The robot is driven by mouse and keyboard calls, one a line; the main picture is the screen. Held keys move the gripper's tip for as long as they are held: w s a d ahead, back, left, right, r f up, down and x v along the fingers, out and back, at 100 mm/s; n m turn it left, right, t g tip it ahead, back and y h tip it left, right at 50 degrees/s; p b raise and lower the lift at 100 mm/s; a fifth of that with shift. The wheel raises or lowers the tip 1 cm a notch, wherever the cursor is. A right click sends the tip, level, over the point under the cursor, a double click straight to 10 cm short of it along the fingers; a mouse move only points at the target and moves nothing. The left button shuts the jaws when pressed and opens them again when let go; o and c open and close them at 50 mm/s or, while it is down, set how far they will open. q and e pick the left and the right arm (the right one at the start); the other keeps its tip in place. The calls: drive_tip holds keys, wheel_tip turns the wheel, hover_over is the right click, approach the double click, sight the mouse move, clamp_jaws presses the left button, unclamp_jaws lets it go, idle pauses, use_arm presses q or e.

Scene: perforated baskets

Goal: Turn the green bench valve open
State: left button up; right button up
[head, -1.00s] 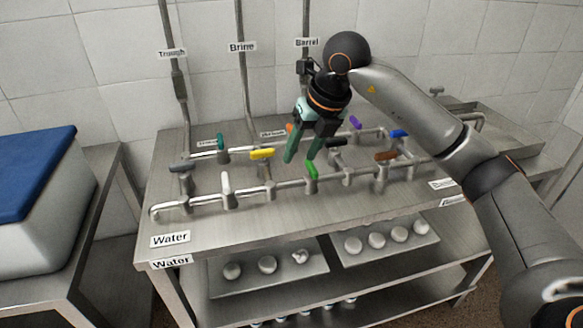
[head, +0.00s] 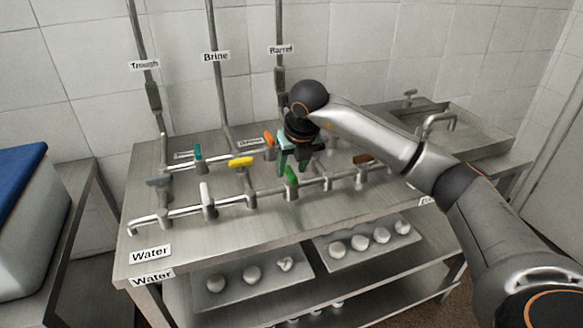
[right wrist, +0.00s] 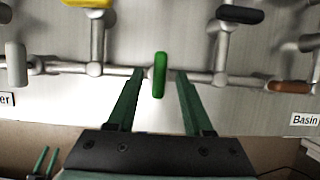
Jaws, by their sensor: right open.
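The green bench valve (head: 291,177) is a green lever handle on the front pipe run of the steel bench. In the right wrist view the green handle (right wrist: 160,75) points along the picture's height, across the pipe. My right gripper (head: 293,170) is open and empty, just behind and above the green handle in the head view. In the right wrist view its two green fingers (right wrist: 158,78) lie on either side of the handle, with a gap on each side. Whether the fingertips are level with the handle is unclear.
Other handles stand close by: yellow (head: 241,162), white (head: 205,194), orange (head: 269,139), teal (head: 197,152) and brown (head: 365,158). A black handle (right wrist: 240,14) shows in the right wrist view. Pipes run across the bench (head: 300,216). A sink (head: 462,138) is at right.

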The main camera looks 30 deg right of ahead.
drive_tip(key=shift+w+f, duration=0.1)
drive_tip(key=shift+f, duration=0.25)
drive_tip(key=shift+c, duration=0.3)
clamp_jaws()
